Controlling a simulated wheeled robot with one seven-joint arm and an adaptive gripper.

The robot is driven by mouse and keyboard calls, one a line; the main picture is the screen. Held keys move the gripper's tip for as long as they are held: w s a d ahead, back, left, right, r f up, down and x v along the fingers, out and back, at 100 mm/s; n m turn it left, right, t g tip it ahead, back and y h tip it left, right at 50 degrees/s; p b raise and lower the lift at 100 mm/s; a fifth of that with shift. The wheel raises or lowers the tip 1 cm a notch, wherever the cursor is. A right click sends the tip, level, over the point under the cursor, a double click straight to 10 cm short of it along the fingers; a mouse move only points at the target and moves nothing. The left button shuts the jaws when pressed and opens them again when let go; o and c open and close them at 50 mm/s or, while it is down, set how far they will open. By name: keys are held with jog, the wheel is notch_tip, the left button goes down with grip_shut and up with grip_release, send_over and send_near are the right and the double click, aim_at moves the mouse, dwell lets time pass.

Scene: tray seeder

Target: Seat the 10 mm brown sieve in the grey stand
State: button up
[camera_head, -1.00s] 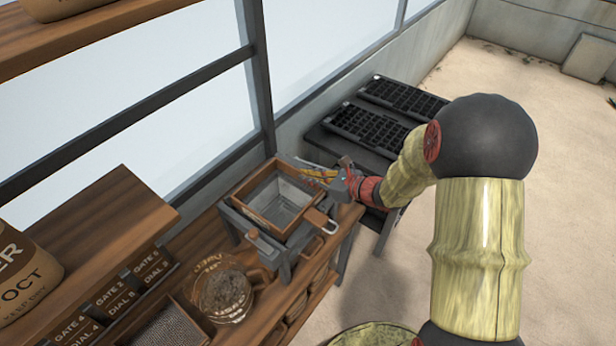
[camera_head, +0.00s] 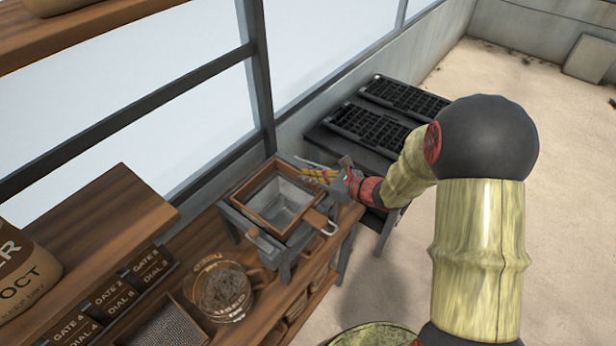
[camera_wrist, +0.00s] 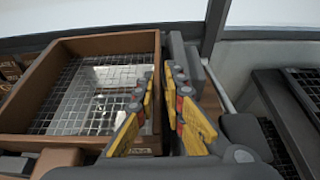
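The brown sieve (camera_head: 248,190) is a square wooden frame with a wire mesh bottom and a short handle at its right front. It lies at the top of the grey stand (camera_head: 238,222), roughly level; I cannot tell how deep it sits. In the wrist view the sieve (camera_wrist: 105,44) fills the left, with a small unreadable label on its near wall. My gripper (camera_wrist: 160,75) has its yellow fingers apart, around the sieve's right wall, one inside and one outside, with gaps showing. In the head view my gripper (camera_head: 310,170) is at the sieve's far right side.
A glass jug (camera_head: 222,290) stands in front of the stand on the wooden bench (camera_head: 195,238). Another mesh-bottomed item (camera_head: 168,328) and labelled blocks (camera_head: 115,295) are at lower left. Black seed trays (camera_head: 370,128) lie on a dark table behind my arm. The window wall runs close behind.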

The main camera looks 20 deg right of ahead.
jog(key=o, duration=0.4)
jog(key=shift+d, duration=0.15)
